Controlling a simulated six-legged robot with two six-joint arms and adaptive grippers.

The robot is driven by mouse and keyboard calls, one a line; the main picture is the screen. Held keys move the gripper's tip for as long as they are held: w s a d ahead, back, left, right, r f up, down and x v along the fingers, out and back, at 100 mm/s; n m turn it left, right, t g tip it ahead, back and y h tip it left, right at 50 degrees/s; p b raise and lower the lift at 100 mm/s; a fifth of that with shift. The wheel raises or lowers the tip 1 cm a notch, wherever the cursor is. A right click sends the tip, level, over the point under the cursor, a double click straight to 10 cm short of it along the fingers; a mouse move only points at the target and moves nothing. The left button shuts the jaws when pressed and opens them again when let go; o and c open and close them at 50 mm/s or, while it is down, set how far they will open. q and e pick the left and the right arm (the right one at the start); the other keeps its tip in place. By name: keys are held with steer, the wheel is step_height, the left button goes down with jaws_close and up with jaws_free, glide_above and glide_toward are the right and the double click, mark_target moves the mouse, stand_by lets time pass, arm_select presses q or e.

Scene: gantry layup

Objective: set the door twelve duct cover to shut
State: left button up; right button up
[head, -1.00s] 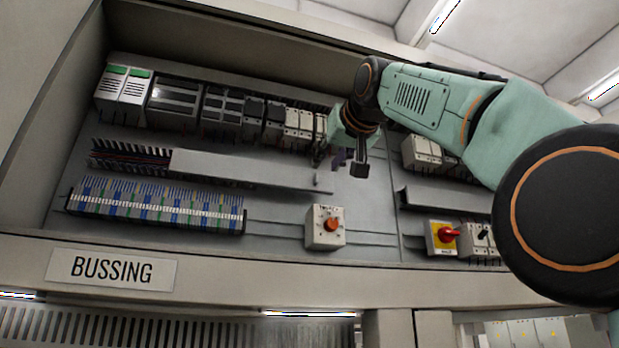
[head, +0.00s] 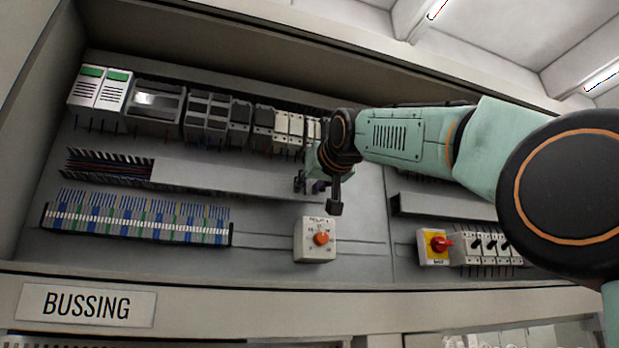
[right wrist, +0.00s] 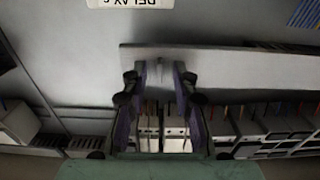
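The duct cover (head: 225,175) is a long plain grey strip on the wiring duct in the open cabinet. The left stretch of the duct (head: 110,165) is uncovered, with dark slotted fingers and wires showing. My right gripper (head: 311,186) is at the cover's right end and hides part of it. In the right wrist view the cover (right wrist: 235,68) runs off to the right. A small knob (right wrist: 158,63) near its end lies between the two fingertips of my open gripper (right wrist: 160,72). I cannot tell whether the fingers touch it. My left gripper is out of view.
A row of modules (head: 210,115) is above the duct and a terminal strip (head: 135,222) below. A delay dial box (head: 316,240) sits below the gripper. A red-yellow switch (head: 435,246) and another duct (head: 440,206) are right. A BUSSING label (head: 87,305) is on the frame.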

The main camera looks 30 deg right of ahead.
steer(key=shift+d, duration=0.1)
steer(key=shift+w+a+f, duration=0.1)
steer(key=shift+w+a, duration=0.15)
steer(key=shift+w, duration=0.05)
steer(key=shift+c, duration=1.4)
steer(key=shift+s+d, duration=0.1)
steer(key=c, duration=0.3)
steer(key=shift+s+d, duration=0.1)
steer(key=shift+d, duration=0.15)
jaws_close()
steer(key=shift+a, duration=0.15)
